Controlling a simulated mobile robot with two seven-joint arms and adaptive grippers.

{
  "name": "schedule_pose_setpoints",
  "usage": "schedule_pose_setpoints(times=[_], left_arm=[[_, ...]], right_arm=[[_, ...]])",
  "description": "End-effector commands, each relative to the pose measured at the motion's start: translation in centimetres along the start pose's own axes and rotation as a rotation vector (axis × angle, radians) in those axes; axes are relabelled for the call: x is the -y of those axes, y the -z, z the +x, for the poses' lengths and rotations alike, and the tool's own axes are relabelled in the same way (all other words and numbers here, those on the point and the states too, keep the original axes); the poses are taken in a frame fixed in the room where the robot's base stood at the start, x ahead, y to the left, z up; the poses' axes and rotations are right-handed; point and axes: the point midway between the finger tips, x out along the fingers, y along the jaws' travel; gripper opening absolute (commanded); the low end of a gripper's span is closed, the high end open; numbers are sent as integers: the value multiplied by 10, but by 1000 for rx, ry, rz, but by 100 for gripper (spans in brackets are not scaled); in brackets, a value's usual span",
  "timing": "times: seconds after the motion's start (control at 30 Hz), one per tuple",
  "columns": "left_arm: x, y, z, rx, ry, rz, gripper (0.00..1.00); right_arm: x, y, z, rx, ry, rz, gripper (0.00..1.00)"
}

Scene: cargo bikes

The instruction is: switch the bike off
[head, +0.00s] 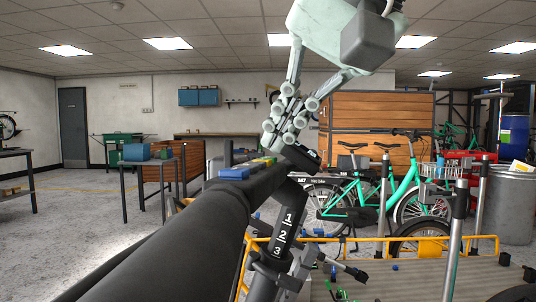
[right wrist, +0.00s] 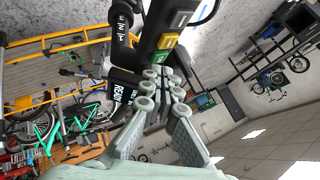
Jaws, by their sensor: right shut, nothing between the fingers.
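The bike's black handlebar (head: 215,225) runs from the lower left towards the middle of the head view. A blue button (head: 234,173), a yellow one and a green one (head: 264,160) sit in a row on it. In the right wrist view the green (right wrist: 163,56), yellow (right wrist: 167,41) and blue (right wrist: 181,19) buttons show on a black block. Beside them a small dark display (right wrist: 123,92) has white text that seems to read READY. My right gripper (head: 280,138) is shut and empty, its fingertips (right wrist: 164,78) close to the green button; touching cannot be told. My left gripper is out of view.
A yellow rail (head: 375,240) and metal posts stand at the right, with a teal bike (head: 400,190) and a grey bin (head: 512,200) behind. A workbench (head: 150,162) stands at the left; floor there is clear.

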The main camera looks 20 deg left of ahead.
Motion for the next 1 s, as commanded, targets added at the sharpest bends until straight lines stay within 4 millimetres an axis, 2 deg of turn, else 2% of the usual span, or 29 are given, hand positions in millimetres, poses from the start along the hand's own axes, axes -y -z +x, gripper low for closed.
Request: schedule_pose_setpoints(times=[1.0], left_arm=[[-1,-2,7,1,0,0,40]], right_arm=[[-5,-5,7,1,0,0,0]])
